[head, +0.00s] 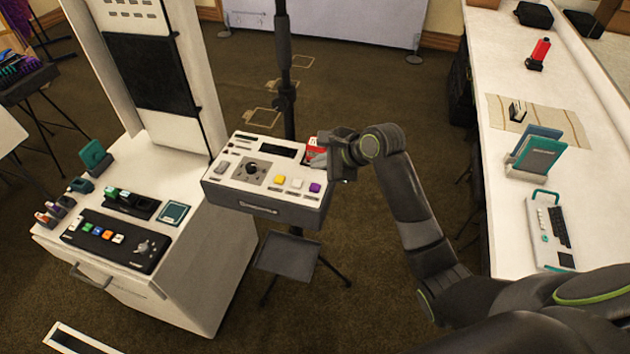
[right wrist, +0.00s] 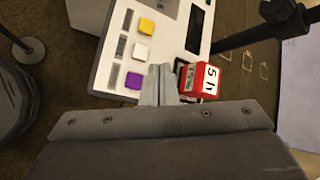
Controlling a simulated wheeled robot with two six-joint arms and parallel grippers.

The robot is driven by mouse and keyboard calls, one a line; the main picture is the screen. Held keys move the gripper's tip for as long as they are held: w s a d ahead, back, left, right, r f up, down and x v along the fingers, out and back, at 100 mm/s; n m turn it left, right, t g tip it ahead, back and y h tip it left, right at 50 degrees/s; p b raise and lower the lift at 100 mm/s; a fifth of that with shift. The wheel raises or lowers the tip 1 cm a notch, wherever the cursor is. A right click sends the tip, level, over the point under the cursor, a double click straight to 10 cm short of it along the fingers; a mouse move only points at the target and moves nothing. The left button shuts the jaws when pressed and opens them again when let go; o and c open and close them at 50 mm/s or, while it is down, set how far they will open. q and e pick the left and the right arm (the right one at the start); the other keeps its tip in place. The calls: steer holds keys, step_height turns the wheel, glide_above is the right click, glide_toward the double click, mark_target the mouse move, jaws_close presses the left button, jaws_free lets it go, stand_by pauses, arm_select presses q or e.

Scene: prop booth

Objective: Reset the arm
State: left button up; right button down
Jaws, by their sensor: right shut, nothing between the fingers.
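My right arm comes in from the lower right in the head view. Its gripper (head: 322,158) is at the right end of a white control box (head: 225,171) on a stand. In the right wrist view the gripper's fingers (right wrist: 160,85) are shut together and empty. They lie over the box's right part, beside a red block marked "5 h" (right wrist: 205,82). I cannot tell whether they touch the block. Yellow, white and purple buttons are close to the fingers. My left gripper is not in view.
A white cabinet (head: 185,268) with a black button panel (head: 115,240) stands at the left. A black pole (head: 285,60) rises behind the control box. Carpet lies open between them.

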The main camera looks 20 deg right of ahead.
steer(key=shift+f, duration=0.1)
stand_by(0.6)
steer(key=s+d+f+n+g+h, duration=0.15)
steer(key=s+d+f+n, duration=0.35)
steer(key=s, duration=0.7)
steer(key=s+d+f+n+g+h, duration=0.1)
steer(key=s+d+f+n+h, duration=0.15)
steer(key=s+n, duration=0.7)
steer(key=s+d+f+n+g+h, duration=0.1)
steer(key=s+d+f+n+h, duration=0.25)
steer(key=s, duration=1.05)
step_height(320, 180, down, 30)
steer(key=s+d+f+g+b, duration=0.1)
steer(key=d+g+b, duration=0.15)
steer(key=b, duration=0.25)
steer(key=s+a+f+b, duration=0.1)
steer(key=s+f+b, duration=0.2)
steer(key=s+f, duration=1.1)
step_height(320, 180, down, 3)
steer(key=shift+s+r+n+y, duration=0.1)
steer(key=shift+s+n+y, duration=0.2)
steer(key=shift+n+y, duration=0.15)
